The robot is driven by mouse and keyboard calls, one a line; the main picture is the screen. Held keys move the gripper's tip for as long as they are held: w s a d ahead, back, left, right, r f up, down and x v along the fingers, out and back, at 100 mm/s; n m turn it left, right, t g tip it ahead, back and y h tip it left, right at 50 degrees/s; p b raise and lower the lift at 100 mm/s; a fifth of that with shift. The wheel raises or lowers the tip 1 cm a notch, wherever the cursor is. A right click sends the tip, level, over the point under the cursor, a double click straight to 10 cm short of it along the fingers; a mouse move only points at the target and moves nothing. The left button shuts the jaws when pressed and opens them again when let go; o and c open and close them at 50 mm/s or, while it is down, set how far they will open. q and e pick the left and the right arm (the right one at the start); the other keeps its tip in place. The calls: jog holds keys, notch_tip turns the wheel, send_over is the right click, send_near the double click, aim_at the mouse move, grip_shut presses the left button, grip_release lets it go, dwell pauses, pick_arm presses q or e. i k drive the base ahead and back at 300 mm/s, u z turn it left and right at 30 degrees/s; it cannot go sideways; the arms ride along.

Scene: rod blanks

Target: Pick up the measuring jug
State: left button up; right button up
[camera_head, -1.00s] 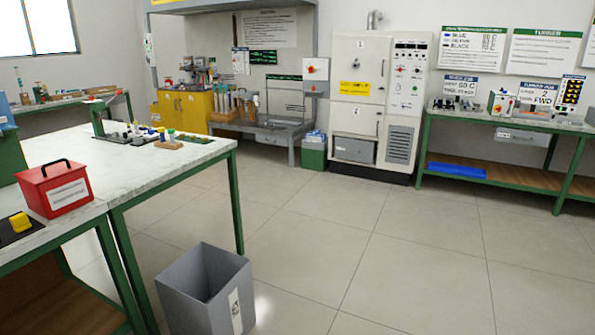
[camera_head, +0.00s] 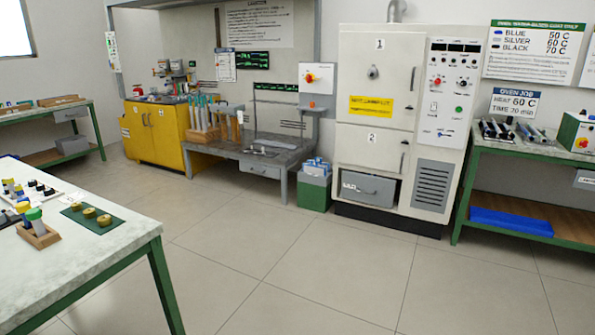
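I cannot make out a measuring jug in the head view. The yellow cabinet (camera_head: 152,131) at the back left carries several small items and bottles, too small to tell apart. The low grey bench (camera_head: 262,158) beside it holds a wooden rack (camera_head: 203,134) with several upright rods or tools. Neither of my grippers shows in the view.
A white-topped table (camera_head: 120,246) with small parts stands at the near left. The oven cabinet (camera_head: 375,138) and a green bin (camera_head: 314,190) stand at the back. A green bench (camera_head: 520,150) with a blue tray (camera_head: 511,221) is at right. The middle floor is clear.

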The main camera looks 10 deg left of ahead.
aim_at(154, 91)
jog(key=i, duration=3.55)
jog(key=u, duration=1.9)
jog(key=i, duration=9)
jog(key=z, duration=1.5)
